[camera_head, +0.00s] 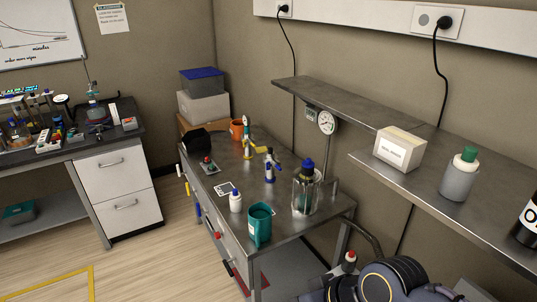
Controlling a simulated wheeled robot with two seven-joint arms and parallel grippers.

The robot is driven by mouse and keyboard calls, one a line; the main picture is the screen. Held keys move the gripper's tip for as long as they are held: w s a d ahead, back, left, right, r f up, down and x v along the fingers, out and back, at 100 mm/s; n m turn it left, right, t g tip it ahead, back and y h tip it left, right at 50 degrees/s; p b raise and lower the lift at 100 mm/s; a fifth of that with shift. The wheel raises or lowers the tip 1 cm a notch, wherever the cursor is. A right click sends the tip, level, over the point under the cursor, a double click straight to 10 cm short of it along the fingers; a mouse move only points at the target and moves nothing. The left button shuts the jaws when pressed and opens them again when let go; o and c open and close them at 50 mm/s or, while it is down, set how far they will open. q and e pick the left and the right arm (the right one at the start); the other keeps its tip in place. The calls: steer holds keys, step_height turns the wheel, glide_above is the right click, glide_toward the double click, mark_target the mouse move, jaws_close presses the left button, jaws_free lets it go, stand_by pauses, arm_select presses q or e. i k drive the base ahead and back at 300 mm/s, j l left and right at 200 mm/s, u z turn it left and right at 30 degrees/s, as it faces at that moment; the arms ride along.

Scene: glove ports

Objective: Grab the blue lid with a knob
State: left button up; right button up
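No thing shows clearly as a blue lid with a knob. Several blue tops are in view. A dark blue top (308,164) sits on a clear, cylindrical vessel (304,192) near the right end of the middle bench; whether it has a knob is too small to tell. A small white bottle (235,203) there has a blue cap. A flat blue cover (202,73) tops the stacked boxes at the bench's far end.
The metal middle bench (210,178) also holds a teal mug (259,226), an orange mug (236,131) and small tools. A wall shelf (385,185) overhangs at right with a white box (400,148) and a green-capped bottle (459,175). Wooden floor lies open at left.

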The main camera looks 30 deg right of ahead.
mark_target(308, 163)
steer(key=i+j+z, duration=0.1)
steer(key=i, duration=0.95)
steer(key=i+j+z, duration=0.1)
steer(key=i+z, duration=0.35)
steer(key=i+j+z, duration=0.2)
steer(key=z, duration=0.3)
steer(key=i+j+z, duration=0.55)
steer(key=j+z, duration=0.35)
steer(key=i+j+z, duration=0.15)
steer(key=j+z, duration=0.3)
